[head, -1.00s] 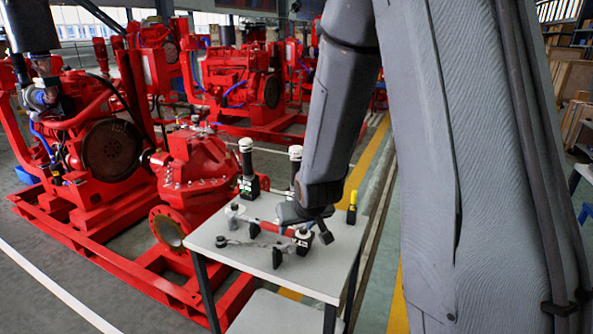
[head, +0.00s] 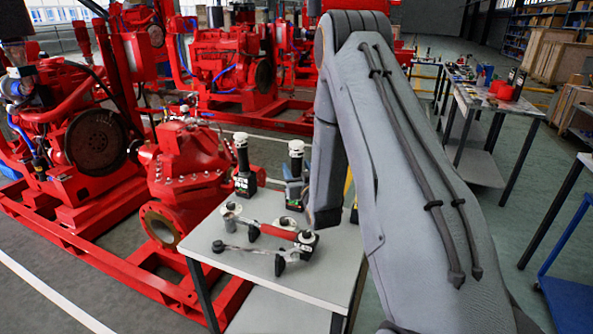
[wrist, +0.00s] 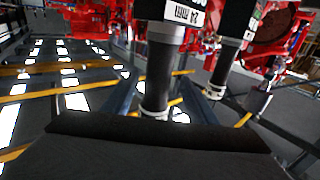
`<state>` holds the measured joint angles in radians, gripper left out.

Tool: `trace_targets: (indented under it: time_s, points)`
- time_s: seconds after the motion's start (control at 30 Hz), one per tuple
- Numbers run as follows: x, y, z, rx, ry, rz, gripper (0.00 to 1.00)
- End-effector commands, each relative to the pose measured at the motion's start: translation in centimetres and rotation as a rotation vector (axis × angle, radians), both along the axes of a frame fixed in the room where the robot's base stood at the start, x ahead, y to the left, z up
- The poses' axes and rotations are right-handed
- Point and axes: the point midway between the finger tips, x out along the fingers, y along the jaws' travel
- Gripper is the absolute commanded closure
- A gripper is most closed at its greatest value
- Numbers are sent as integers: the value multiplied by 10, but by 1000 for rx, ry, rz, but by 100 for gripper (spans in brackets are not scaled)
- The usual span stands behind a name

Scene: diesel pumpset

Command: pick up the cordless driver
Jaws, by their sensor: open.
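Two alike black upright tools with pale collars and labelled block bases stand at the back of the grey table (head: 225,262). I take them for cordless drivers: the left one (head: 243,160) and the right one (head: 296,160). In the wrist view, which is upside down, the right driver's dark body (wrist: 158,75) stands between my open fingers. Contact cannot be told. The other driver (wrist: 223,68) is to its right there.
A red-and-black tool (head: 272,231) and a dark wrench-like tool (head: 245,248) lie on stands at the table's front. A yellow item (head: 349,185) is mostly hidden behind my arm. Red pumpsets (head: 185,165) stand at left; another table (head: 490,100) stands at right.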

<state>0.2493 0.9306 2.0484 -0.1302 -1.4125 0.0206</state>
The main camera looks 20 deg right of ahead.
Motion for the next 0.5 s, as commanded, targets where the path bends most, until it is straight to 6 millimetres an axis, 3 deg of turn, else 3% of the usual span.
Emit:
trace_targets:
  time_s: [0.5]
  points:
    - [53, -11, -4, 1, 3, -1, 47]
